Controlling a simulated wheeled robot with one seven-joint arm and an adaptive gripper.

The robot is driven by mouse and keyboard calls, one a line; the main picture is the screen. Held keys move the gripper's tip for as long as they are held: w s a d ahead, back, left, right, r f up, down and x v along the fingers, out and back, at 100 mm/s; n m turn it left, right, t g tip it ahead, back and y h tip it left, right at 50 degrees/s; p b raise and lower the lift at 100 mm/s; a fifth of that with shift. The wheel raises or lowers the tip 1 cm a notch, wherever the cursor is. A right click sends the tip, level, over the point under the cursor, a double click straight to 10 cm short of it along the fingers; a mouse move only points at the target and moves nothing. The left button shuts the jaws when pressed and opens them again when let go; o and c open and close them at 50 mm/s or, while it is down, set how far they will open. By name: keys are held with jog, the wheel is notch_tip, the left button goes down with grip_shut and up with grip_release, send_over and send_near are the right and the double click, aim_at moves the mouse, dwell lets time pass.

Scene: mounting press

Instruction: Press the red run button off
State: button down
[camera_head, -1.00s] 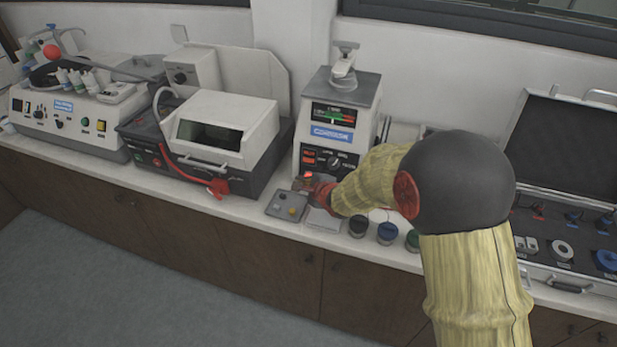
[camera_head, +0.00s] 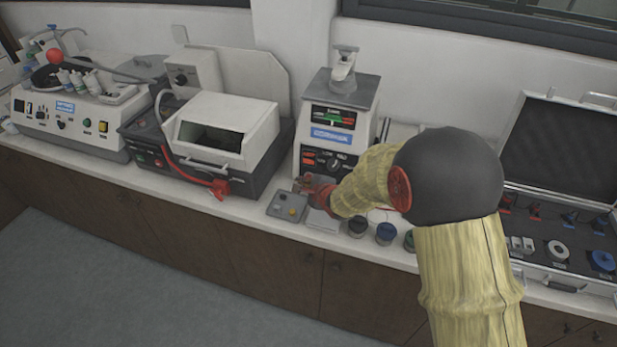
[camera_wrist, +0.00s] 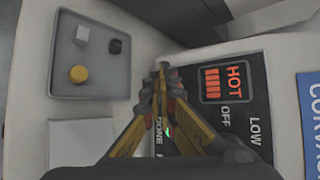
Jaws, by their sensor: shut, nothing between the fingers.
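The mounting press (camera_head: 341,100) stands against the wall, with a dark front panel. In the wrist view this panel (camera_wrist: 255,106) carries a red HOT indicator and the words OFF, LOW and DONE. My gripper (camera_wrist: 160,68) is shut and empty, its tips together close to the panel's edge; I cannot tell whether they touch anything. A small green light shows between the fingers. The gripper also shows at the foot of the press in the head view (camera_head: 305,186). I cannot make out the red run button; the gripper covers that part of the panel.
A grey tray (camera_head: 275,210) with small pieces lies in front of the press; it also shows in the wrist view (camera_wrist: 98,92). Dark jars (camera_head: 385,233) stand to the right, by an open case (camera_head: 556,155). A white-hooded machine (camera_head: 222,115) stands left.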

jog(key=shift+s+a+r, duration=0.15)
jog(key=shift+s+a, duration=0.2)
jog(key=shift+s, duration=0.55)
jog(key=shift+s+a+r, duration=0.2)
jog(key=shift+s+a, duration=0.1)
jog(key=shift+s, duration=0.65)
jog(key=shift+s+a+r, duration=0.15)
jog(key=shift+s+a, duration=0.2)
jog(key=shift+s, duration=0.55)
jog(key=s+d+r+n+g+h, duration=0.2)
jog(key=s+d+r+n+h, duration=0.2)
jog(key=s+d+r+n, duration=0.65)
jog(key=s+d+r+n+g, duration=0.1)
jog(key=s+d+r+n, duration=0.1)
jog(key=s, duration=0.6)
jog(key=s+d+r+n+g, duration=0.1)
jog(key=s+d+r+n, duration=0.2)
jog(key=s, duration=0.5)
jog(key=s+d+r+n+g, duration=0.1)
jog(key=s+d+r+n, duration=0.2)
jog(key=s, duration=0.5)
jog(key=shift+s+d+r+h, duration=0.4)
jog(key=shift+d+r, duration=0.25)
jog(key=shift+d, duration=0.5)
jog(key=c, duration=2.5)
grip_release()
jog(key=shift+w, duration=0.1)
jog(key=shift+c, duration=0.2)
